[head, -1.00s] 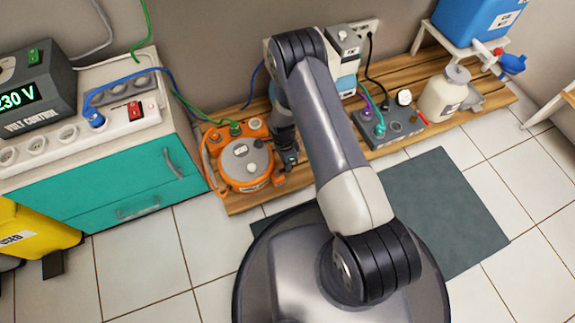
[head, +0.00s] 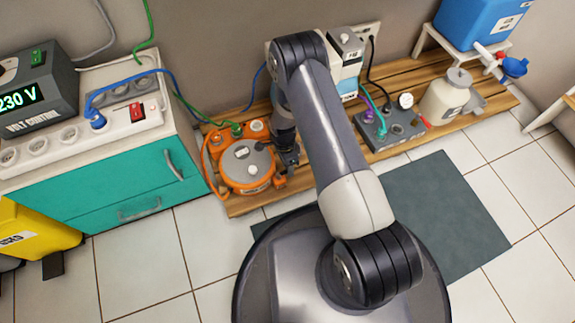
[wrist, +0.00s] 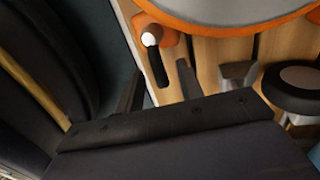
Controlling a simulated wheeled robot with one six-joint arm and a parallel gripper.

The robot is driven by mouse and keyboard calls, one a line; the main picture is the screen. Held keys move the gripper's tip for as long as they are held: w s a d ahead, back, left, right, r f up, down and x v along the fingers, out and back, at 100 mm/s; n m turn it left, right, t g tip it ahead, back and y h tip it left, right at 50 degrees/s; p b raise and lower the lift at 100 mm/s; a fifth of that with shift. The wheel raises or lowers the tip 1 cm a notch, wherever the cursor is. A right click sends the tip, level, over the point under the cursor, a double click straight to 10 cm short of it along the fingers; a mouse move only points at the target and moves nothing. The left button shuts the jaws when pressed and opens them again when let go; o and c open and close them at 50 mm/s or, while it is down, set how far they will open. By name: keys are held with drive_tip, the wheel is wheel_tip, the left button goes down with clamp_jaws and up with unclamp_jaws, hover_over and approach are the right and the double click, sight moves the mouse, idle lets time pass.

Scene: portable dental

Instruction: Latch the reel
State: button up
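The reel (head: 247,165) is orange with a grey round face and stands near the left end of the wooden board. My gripper (head: 288,160) points down close beside its right edge. In the wrist view, the reel's grey disc and orange rim (wrist: 225,12) are cut off at the top. A small black lever with a white tip (wrist: 150,40) sits on an orange block beside the rim. My gripper (wrist: 200,85) shows finger-like parts with bare wood between them and nothing held. It appears apart from the lever. The lever is not clear in the head view.
The wooden board (head: 395,152) also carries a grey control box (head: 390,127) and a white jug (head: 448,97). A teal cabinet (head: 95,195) stands left of the reel. A green cable and a blue cable run near the reel. A black round part (wrist: 298,85) is right in the wrist view.

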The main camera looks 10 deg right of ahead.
drive_tip(key=shift+r, duration=0.1)
wheel_tip(320, 180, up, 10)
drive_tip(key=w+p, duration=0.2)
drive_tip(key=p, duration=0.2)
drive_tip(key=shift+a+r, duration=0.2)
drive_tip(key=shift+a, duration=0.15)
drive_tip(key=f+b, duration=0.1)
drive_tip(key=f, duration=0.2)
drive_tip(key=s+f+b, duration=0.1)
drive_tip(key=f, duration=0.3)
drive_tip(key=s+f+b, duration=0.1)
drive_tip(key=f+b, duration=0.1)
drive_tip(key=f, duration=0.1)
drive_tip(key=shift+d+f, duration=0.35)
drive_tip(key=shift+r, duration=0.1)
